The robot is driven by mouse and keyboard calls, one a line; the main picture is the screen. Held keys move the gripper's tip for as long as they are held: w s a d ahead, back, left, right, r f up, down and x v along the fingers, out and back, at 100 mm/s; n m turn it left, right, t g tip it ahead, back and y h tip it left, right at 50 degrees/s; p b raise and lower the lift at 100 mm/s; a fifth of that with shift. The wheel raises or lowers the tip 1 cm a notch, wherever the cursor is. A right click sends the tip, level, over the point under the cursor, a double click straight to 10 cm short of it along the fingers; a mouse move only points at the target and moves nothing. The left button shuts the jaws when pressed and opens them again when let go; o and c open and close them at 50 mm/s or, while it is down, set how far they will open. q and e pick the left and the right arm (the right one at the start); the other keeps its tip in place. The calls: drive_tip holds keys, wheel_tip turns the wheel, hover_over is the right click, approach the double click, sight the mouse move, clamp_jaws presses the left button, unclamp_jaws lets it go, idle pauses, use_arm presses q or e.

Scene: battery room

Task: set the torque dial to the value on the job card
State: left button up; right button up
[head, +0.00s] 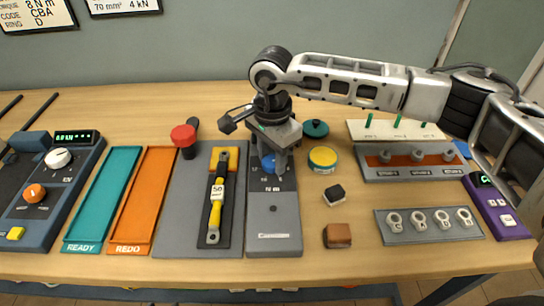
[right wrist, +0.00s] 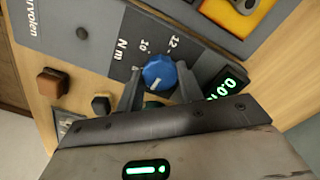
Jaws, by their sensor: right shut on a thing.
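The torque dial is a blue knob (head: 268,163) on a grey tester (head: 273,225). My right gripper (head: 276,166) points down over it and is shut on it. In the right wrist view the knob (right wrist: 160,73) sits between the two fingers, with a short white mark on its face. A green display (right wrist: 222,90) is partly hidden and starts with "0.0". A wall card (head: 37,14), cut off at the top, reads "8 N m". My left gripper is not in view.
Teal (head: 103,195) and orange (head: 143,200) trays lie further left.

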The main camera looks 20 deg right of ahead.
drive_tip(key=m+b, duration=0.2)
drive_tip(key=m, duration=0.1)
drive_tip(key=shift+f, duration=0.1)
drive_tip(key=m+b, duration=0.2)
drive_tip(key=m, duration=0.1)
drive_tip(key=m+b, duration=0.1)
drive_tip(key=m, duration=0.2)
drive_tip(key=shift+m+b, duration=0.5)
drive_tip(key=shift+m, duration=0.1)
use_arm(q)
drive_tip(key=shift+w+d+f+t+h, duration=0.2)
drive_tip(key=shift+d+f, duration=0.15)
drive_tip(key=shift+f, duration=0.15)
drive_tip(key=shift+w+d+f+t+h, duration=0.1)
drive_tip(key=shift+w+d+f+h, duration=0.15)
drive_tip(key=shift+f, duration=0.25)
use_arm(e)
drive_tip(key=shift+r, duration=0.2)
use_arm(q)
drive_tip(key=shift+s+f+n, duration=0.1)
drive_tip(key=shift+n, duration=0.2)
use_arm(e)
drive_tip(key=shift+m, duration=0.3)
drive_tip(key=o, duration=1)
